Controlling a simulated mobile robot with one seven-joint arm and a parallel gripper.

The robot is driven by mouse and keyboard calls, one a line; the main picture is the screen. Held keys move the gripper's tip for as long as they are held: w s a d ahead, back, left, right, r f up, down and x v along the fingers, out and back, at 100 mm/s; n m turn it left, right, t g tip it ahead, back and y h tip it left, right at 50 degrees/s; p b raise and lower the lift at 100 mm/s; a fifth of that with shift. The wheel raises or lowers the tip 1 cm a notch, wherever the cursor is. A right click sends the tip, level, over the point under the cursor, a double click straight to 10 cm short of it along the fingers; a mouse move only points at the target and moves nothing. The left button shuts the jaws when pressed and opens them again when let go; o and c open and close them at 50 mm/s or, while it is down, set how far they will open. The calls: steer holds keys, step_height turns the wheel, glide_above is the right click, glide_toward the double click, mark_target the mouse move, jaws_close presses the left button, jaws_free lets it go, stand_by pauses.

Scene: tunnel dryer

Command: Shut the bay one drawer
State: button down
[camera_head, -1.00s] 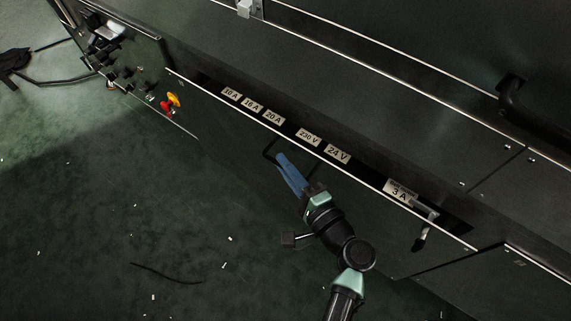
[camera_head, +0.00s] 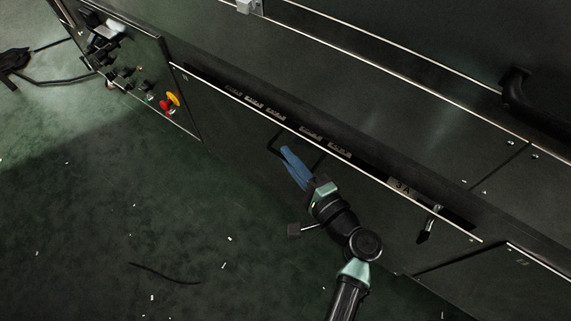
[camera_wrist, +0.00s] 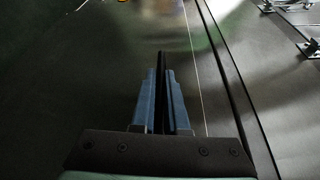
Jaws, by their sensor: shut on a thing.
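The bay one drawer (camera_head: 240,137) is a long dark front with a pale top edge, in the middle of the head view. A narrow dark gap with partly hidden labels shows behind its top edge, so it stands slightly open. My gripper (camera_head: 284,150), with blue fingers, is at the dark handle (camera_head: 272,143) on the drawer front and is shut on it. In the wrist view the blue fingers (camera_wrist: 161,75) are close together with a thin dark bar between them.
A panel with a red and yellow knob (camera_head: 170,101) and several black switches is at the left. A key-like latch (camera_head: 430,224) sticks out at the drawer's right. A black cable (camera_head: 165,274) and small scraps lie on the green floor.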

steer(key=shift+w+d+f, duration=0.1)
steer(key=shift+w+d, duration=0.75)
steer(key=shift+w, duration=0.15)
steer(key=shift+w+d, duration=0.1)
steer(key=shift+d, duration=0.05)
steer(key=c, duration=0.9)
jaws_free()
steer(key=shift+s+d+r, duration=0.15)
steer(key=shift+s+r, duration=0.05)
steer(key=shift+s, duration=0.25)
steer(key=p+v, duration=0.3)
steer(key=v, duration=0.9)
steer(key=shift+f+p, duration=0.15)
steer(key=shift+p, duration=0.15)
